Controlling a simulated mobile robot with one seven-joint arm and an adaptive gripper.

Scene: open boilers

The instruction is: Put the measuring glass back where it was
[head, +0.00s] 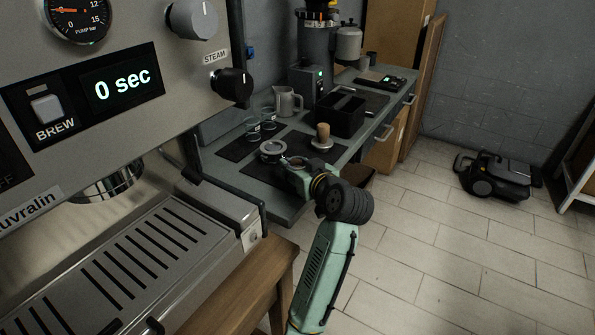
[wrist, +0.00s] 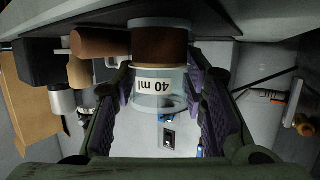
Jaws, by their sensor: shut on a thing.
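The measuring glass (wrist: 160,98) is between my gripper's purple pads in the wrist view. It is clear, with a white "40 ml" label that reads upside down, and a brown part that looks like liquid inside. My gripper (wrist: 163,100) is shut on it. In the head view, my gripper (head: 288,162) is low over the bench by a dark mat (head: 238,149). A round rimmed thing (head: 272,148) shows at the fingertips; I cannot tell if it is the held glass. Whether the glass touches the bench is unclear.
Small clear glasses (head: 252,126) stand at the mat's back. A metal pitcher (head: 287,101), a black box (head: 341,115) and a wooden-handled tamper (head: 323,135) are close by. The espresso machine (head: 150,110) fills the left. The tiled floor at right is mostly clear.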

